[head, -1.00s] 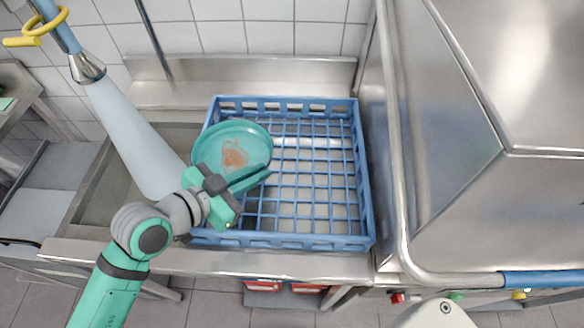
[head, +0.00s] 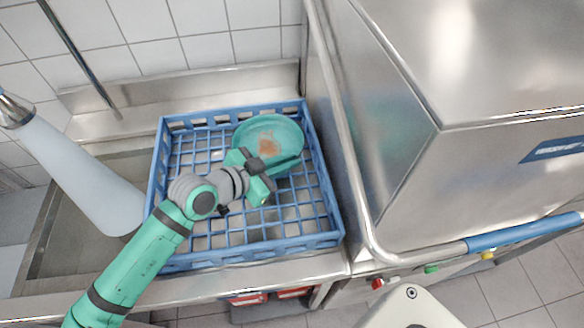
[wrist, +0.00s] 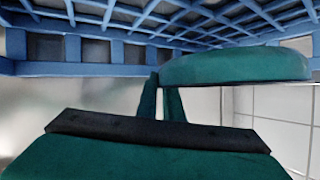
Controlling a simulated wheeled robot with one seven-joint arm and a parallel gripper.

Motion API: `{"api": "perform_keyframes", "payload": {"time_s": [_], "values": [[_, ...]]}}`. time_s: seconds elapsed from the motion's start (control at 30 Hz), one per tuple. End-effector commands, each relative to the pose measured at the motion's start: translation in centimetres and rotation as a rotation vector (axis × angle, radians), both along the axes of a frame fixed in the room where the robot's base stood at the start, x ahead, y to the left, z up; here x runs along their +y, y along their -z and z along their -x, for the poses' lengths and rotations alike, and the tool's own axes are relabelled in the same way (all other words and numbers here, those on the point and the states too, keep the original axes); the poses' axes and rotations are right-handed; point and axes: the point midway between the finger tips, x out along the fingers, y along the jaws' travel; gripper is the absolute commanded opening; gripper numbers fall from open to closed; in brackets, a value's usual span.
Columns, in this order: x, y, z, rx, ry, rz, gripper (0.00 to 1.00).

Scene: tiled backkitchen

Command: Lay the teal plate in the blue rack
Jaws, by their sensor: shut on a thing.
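The teal plate (head: 268,131) has a brownish stain on its face and is held by its near edge in my gripper (head: 262,176). In the head view it shows over the back right part of the blue rack (head: 190,262). In the wrist view the plate (wrist: 235,66) appears edge-on, and my gripper's fingers (wrist: 165,102) meet it at its left end. The blue rack's lattice (wrist: 150,14) fills the top of that view. I cannot tell whether the plate touches the rack.
The rack stands on a steel counter beside a sink basin (head: 70,235). A large steel machine (head: 400,120) with a tubular rail stands close on the right. The rack's grid looks otherwise empty.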

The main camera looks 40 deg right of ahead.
Motion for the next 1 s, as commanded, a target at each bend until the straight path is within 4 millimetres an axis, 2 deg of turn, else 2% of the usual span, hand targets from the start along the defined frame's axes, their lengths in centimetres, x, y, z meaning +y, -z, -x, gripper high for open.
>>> {"api": "perform_keyframes", "payload": {"time_s": [0.13,0.47,0.67,0.87,0.97,1.0], "values": [[-1.6,1.9,-0.6,0.000,0.001,0.000,0.00],[-3.0,3.7,-1.1,0.000,0.001,0.001,0.00],[-2.9,6.4,-1.2,0.001,-0.001,0.001,0.00],[-2.9,6.8,-1.2,0.000,-0.001,0.000,0.00],[-2.9,6.8,-1.2,0.001,-0.001,-0.001,0.23],[-2.9,6.8,-1.2,0.001,-0.001,-0.001,0.27]]}}
